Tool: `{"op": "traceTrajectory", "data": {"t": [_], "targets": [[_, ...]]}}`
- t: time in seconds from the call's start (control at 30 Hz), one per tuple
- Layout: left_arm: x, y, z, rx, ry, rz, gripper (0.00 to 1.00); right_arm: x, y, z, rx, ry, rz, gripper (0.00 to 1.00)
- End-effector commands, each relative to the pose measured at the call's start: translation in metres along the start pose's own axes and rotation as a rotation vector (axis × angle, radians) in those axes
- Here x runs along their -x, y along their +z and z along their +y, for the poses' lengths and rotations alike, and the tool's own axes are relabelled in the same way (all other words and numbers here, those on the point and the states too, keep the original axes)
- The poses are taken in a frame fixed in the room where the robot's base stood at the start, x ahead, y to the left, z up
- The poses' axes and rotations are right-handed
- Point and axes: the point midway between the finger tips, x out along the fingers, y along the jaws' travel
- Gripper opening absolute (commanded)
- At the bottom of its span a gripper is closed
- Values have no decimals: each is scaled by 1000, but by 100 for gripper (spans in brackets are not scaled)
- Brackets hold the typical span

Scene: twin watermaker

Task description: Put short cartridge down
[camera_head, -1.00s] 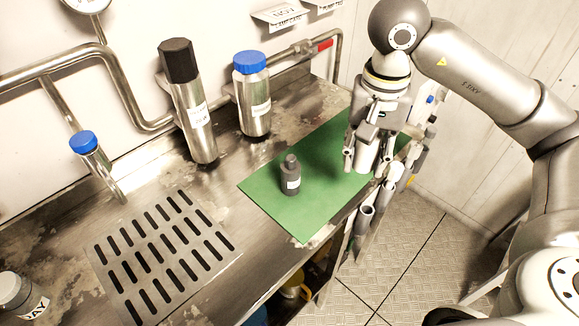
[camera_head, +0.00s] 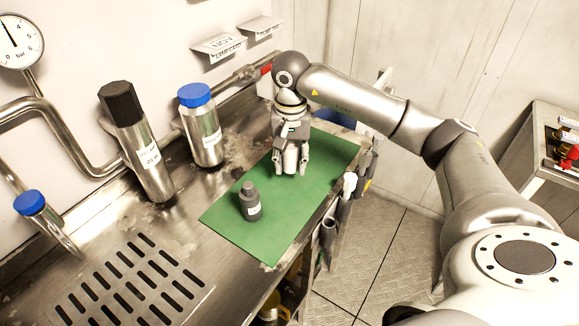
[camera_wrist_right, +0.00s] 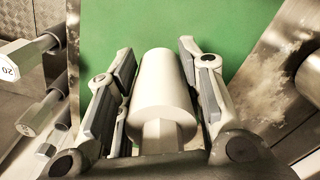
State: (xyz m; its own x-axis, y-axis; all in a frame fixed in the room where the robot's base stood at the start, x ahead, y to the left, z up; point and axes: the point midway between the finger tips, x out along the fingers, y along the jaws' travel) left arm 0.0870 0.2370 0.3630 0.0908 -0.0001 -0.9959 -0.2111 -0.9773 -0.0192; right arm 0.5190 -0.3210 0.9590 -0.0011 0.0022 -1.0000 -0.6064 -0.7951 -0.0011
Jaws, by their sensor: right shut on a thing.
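A white cylinder, which I take as the short cartridge (camera_wrist_right: 162,85), is between the fingers of my right gripper (camera_head: 290,170), which is shut on it. In the right wrist view my right gripper (camera_wrist_right: 158,62) has one finger along each side of it, and the green mat (camera_wrist_right: 160,22) fills the background. In the head view the gripper points down over the far part of the green mat (camera_head: 310,190). The cartridge is mostly hidden there, and I cannot tell whether it touches the mat. My left gripper is not in view.
A small dark grey bottle (camera_head: 250,203) stands on the mat's near left part. Behind are a steel canister with a black cap (camera_head: 140,150) and one with a blue cap (camera_head: 203,130). A slotted drain (camera_head: 130,285) lies at left. Tools hang along the counter's right edge (camera_head: 335,215).

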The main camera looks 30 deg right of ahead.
Motion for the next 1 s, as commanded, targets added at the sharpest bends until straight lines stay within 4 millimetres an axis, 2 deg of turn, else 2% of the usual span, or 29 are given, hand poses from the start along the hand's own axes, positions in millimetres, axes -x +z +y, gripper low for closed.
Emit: {"op": "traceTrajectory", "data": {"t": [0.17,0.3,0.37,0.73,0.77,0.9,1.0], "targets": [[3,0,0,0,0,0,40,-11,-8,-3,-1,2,-1,8],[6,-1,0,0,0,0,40,-34,-7,-3,1,2,-2,8],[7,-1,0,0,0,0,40,-39,-7,-3,1,1,-1,8],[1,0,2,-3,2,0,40,-45,-7,-3,1,0,1,8],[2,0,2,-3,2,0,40,-44,-7,-3,1,1,1,38],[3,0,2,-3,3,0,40,-44,-7,-3,1,1,1,56],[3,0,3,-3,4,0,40,-44,-7,-3,1,1,1,57]]}}
